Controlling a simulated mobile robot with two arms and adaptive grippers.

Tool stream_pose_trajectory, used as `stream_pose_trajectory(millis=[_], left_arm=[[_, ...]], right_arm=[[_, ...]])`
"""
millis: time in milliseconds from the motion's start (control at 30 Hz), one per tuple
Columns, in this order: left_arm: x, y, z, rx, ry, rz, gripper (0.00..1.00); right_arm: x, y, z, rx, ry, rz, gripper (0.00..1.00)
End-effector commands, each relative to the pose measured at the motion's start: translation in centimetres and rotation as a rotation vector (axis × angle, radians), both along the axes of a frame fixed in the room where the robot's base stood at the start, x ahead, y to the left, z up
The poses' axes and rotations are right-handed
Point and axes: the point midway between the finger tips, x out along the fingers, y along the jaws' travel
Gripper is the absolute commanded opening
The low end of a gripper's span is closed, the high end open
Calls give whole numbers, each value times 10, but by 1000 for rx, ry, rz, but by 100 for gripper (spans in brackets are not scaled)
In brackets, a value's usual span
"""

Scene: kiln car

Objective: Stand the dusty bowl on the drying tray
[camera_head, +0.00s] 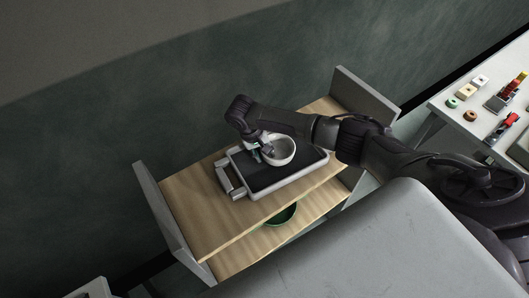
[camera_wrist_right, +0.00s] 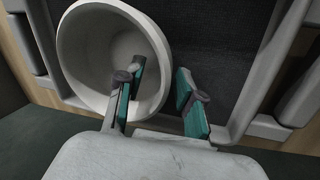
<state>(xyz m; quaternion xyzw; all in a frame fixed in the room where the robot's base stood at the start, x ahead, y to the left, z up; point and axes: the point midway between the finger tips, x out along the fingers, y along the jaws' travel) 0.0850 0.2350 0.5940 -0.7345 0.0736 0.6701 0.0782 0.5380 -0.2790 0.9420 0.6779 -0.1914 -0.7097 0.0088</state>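The pale bowl (camera_head: 281,150) is on the dark inner surface of the drying tray (camera_head: 245,166), with its opening facing up; I cannot tell whether it is slightly tilted. Dust on it is too small to make out. My right gripper (camera_head: 262,150) is at the bowl's left rim. In the right wrist view, the gripper (camera_wrist_right: 158,95) has one finger inside the bowl (camera_wrist_right: 78,45) and the other outside, with the rim between them. Gaps show beside the rim, so the fingers are open. The tray's frame (camera_wrist_right: 288,92) shows at right. My left gripper is out of view.
The tray lies on the upper wooden shelf (camera_head: 190,205) between two grey upright end panels (camera_head: 160,205). A green bowl (camera_head: 281,214) sits on the lower shelf. A white table (camera_head: 462,125) with several small objects is at the right. The shelf's left part is clear.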

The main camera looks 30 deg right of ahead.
Motion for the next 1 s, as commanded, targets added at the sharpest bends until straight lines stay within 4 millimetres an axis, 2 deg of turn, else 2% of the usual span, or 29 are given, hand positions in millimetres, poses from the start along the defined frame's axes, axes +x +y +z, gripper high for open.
stream_pose_trajectory(millis=[467, 1000], left_arm=[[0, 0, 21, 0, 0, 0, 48], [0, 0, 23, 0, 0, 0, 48]], right_arm=[[1, 5, 21, -1, 0, 0, 37], [4, 11, 40, 0, -1, 0, 37]])
